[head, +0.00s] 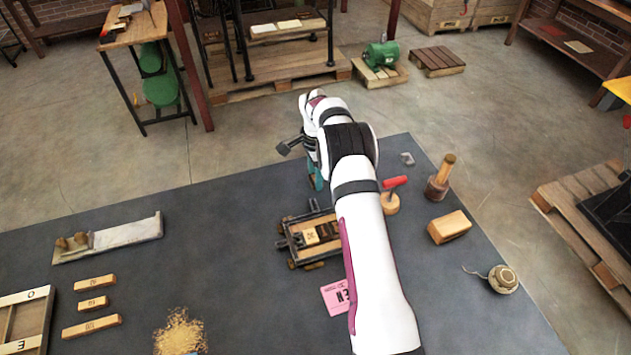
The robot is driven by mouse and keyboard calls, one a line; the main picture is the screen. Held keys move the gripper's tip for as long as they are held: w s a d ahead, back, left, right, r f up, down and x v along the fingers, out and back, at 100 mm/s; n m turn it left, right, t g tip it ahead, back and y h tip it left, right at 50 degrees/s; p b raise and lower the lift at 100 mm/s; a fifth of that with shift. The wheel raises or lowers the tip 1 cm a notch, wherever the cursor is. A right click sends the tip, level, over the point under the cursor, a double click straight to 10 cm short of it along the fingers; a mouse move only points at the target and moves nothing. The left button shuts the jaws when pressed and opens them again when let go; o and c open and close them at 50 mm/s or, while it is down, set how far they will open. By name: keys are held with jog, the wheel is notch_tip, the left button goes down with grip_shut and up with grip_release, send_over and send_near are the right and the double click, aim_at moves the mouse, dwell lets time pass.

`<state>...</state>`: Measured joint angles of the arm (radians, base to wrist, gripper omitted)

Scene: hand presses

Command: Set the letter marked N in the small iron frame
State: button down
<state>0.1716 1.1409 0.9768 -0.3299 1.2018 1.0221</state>
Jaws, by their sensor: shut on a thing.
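My gripper (314,172) is at the far end of my white arm, above the back of the small iron frame. My wrist hides most of it. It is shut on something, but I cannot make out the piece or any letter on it. The small iron frame (286,240) lies on the dark tabletop left of my forearm. Wooden pieces (311,237) with dark marks sit inside it, and their letters are too small to read. My arm covers part of its right side. I cannot pick out the letter marked N.
A pink card (335,298) lies in front of the frame. A red-handled tool (391,200), a mallet (438,182), a wood block (450,227) and a twine ball (502,279) stand right. Wooden bars (92,304), a lettered case (50,300) and a long tray (125,232) lie left.

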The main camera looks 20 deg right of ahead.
jog(key=shift+r, duration=2)
jog(key=shift+s+d+r, duration=0.1)
jog(key=s+d+r, duration=0.3)
jog(key=s+d, duration=0.1)
jog(key=s, duration=0.4)
jog(key=s+d+r, duration=0.2)
jog(key=s+d, duration=0.1)
jog(key=s, duration=0.5)
jog(key=s+d+r, duration=0.3)
jog(key=s+d, duration=0.1)
jog(key=s, duration=0.3)
jog(key=shift+m, duration=0.3)
jog(key=w+a+f, duration=0.2)
jog(key=f, duration=0.1)
jog(key=w+a+f, duration=0.3)
jog(key=f, duration=0.1)
jog(key=w+a+f, duration=0.2)
jog(key=w+f, duration=0.1)
jog(key=shift+a+f, duration=0.15)
jog(key=shift+a, duration=0.25)
jog(key=shift+f, duration=0.25)
